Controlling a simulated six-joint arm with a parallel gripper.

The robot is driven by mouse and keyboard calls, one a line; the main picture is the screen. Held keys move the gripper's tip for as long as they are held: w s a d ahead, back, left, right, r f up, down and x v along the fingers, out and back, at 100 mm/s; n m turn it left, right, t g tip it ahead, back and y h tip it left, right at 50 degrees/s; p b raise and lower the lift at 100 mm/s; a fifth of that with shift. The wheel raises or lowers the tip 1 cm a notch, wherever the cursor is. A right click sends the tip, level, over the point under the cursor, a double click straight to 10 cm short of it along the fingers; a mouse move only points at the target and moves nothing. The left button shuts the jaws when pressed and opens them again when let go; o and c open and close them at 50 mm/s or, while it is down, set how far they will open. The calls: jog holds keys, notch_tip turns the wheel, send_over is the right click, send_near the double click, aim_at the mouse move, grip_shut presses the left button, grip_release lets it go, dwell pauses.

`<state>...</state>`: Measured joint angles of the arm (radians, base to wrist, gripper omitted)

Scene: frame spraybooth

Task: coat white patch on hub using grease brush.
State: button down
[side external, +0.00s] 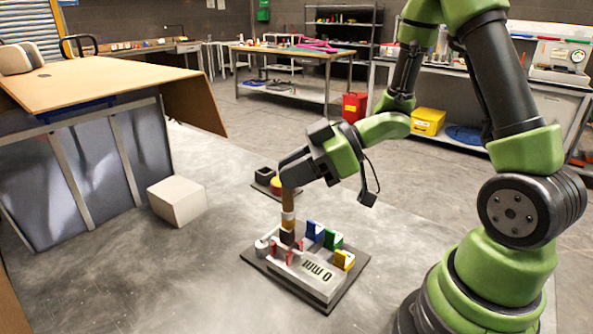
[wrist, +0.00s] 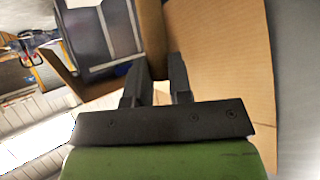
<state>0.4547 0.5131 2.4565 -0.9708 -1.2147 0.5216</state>
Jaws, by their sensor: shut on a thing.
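My gripper (side external: 291,172) is shut on the upper end of the grease brush (side external: 288,201), which hangs roughly upright. The brush has a brown handle, a pale and yellow band and a dark lower end. That lower end is over the back left part of a grey fixture block (side external: 318,279), near red uprights; I cannot tell whether it touches. A pale round piece (side external: 262,247) at the block's left may be the hub. I cannot make out a white patch. In the wrist view, the brown handle (wrist: 151,40) is between my gripper's fingers (wrist: 158,75); its lower end is hidden.
The fixture stands on a dark plate (side external: 258,263) with blue (side external: 314,231), green (side external: 333,240) and yellow (side external: 344,260) clips. Behind it, a small dark board carries a black holder (side external: 265,174) and a red-yellow cylinder (side external: 277,185).

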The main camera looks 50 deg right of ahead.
jog(key=shift+w+a, duration=0.2)
jog(key=shift+a, duration=0.15)
jog(key=shift+r, duration=3.05)
jog(key=m+t+h, duration=0.1)
jog(key=w+d+r+m+t+h, duration=0.1)
jog(key=m+h, duration=0.1)
jog(key=w+r+m+h, duration=0.1)
jog(key=m+h, duration=0.1)
jog(key=shift+d+r+t, duration=0.1)
jog(key=shift+d+t, duration=0.3)
